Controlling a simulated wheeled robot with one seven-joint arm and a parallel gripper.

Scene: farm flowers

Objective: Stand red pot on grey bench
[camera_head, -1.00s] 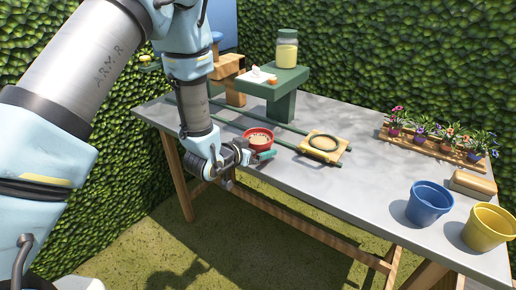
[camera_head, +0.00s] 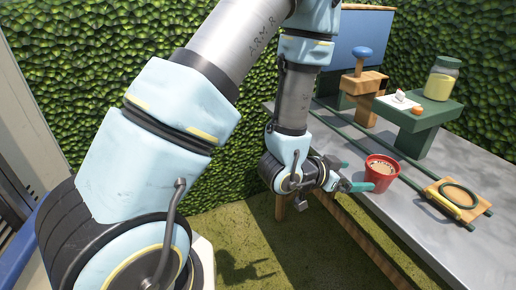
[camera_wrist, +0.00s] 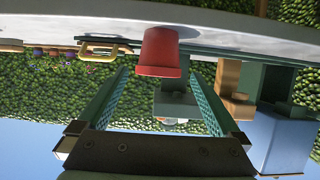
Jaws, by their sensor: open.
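The red pot (camera_head: 380,174) stands upright on the grey bench (camera_head: 464,164), near its front edge, with brownish fill inside. In the wrist view the picture is upside down, and the red pot (camera_wrist: 159,52) appears ahead of and between the two fingers. My gripper (camera_head: 356,174) is open and empty at the pot's left side. In the wrist view the open fingers (camera_wrist: 157,95) spread to either side of the pot. Whether a finger touches the pot cannot be told.
Green rails (camera_head: 401,180) run along the bench beside the pot. A wooden board with a dark ring (camera_head: 458,198) lies to the right. A green stand (camera_head: 427,119) bears a jar (camera_head: 441,80). A wooden block with a blue knob (camera_head: 361,70) stands behind.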

